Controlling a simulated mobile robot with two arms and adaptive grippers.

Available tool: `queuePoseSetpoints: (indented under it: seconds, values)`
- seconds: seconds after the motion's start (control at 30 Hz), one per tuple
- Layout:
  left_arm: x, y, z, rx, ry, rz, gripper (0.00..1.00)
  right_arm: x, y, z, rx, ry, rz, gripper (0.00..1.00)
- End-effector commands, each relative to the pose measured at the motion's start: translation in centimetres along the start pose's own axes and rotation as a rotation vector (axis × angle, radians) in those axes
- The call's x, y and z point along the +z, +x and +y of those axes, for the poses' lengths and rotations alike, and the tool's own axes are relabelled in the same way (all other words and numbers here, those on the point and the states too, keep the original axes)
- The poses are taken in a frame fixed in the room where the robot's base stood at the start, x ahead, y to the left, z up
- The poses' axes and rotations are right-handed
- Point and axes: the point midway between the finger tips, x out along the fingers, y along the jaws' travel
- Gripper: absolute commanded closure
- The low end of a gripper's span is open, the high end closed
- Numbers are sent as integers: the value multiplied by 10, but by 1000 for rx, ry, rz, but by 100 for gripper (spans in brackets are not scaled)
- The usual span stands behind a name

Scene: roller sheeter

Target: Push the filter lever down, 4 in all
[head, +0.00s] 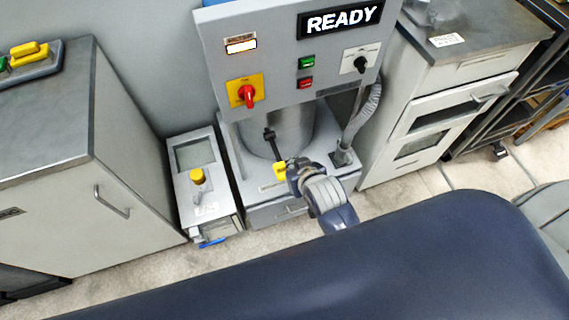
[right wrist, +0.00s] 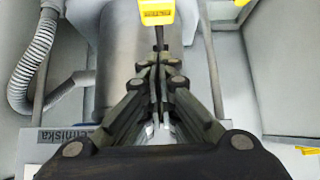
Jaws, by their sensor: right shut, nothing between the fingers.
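The filter lever (head: 271,143) is a dark rod on the front of the grey filter machine, slanting down to a yellow handle (head: 280,170). In the right wrist view the yellow handle (right wrist: 155,12) is at the top edge, partly cut off, just beyond my fingertips. My right gripper (head: 291,170) is beside the handle at its right in the head view. In the right wrist view its fingers (right wrist: 160,60) are together with nothing between them. I cannot tell whether they touch the lever. My left gripper is not in view.
The machine's panel (head: 275,78) shows READY, a red rotary switch (head: 247,95), and green and red buttons. A small box with a yellow knob (head: 197,176) stands left. Cabinets flank both sides (head: 130,150). A grey hose (head: 367,112) runs down the machine's right.

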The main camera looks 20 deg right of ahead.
Motion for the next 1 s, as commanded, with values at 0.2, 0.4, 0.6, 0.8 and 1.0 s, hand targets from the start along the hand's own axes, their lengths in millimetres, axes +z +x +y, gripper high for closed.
queuePoseSetpoints:
  seconds: [0.2, 0.4, 0.6, 0.8, 1.0]
  values:
    - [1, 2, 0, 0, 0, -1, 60, 0, 32, 0, 0, -1, 0, 100]
    - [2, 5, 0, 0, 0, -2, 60, -1, 68, 0, 1, 0, 1, 100]
    - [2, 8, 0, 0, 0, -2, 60, 3, 99, 0, 0, 1, -2, 100]
    - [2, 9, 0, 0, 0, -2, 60, 22, 116, 0, 0, 0, 0, 100]
    - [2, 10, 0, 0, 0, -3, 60, 28, 122, 0, -1, 1, 1, 100]
